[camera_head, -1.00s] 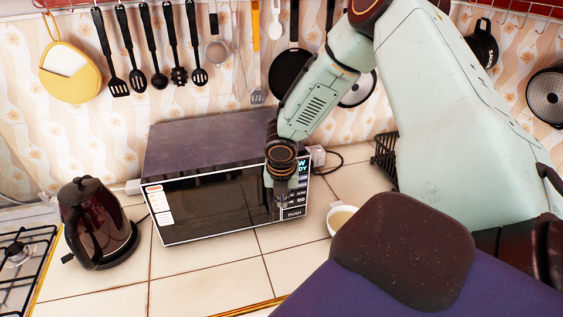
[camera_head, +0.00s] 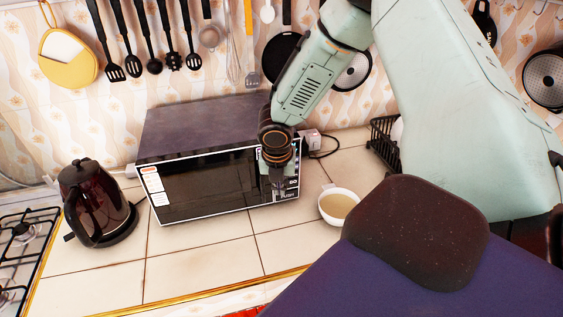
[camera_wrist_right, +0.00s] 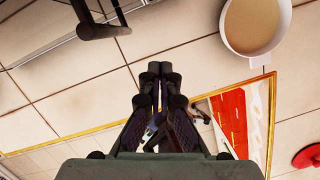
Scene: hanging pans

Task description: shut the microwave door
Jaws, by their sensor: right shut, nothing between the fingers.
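The microwave (camera_head: 205,130) stands on the tiled counter against the wall, with a dark purple top. Its dark glass door (camera_head: 205,186), edged in white, lies flush with the front and looks shut. My right gripper (camera_head: 277,184) is in front of the right end of the microwave's front and hides part of the control panel. In the right wrist view the fingers of my right gripper (camera_wrist_right: 158,75) are together and hold nothing. In the head view I cannot tell whether they touch the front. My left gripper is not in view.
A dark red kettle (camera_head: 97,203) stands left of the microwave, next to a gas hob (camera_head: 20,240). A bowl (camera_head: 339,205) of pale liquid stands to the right. Utensils and pans hang on the wall above. The counter in front is clear.

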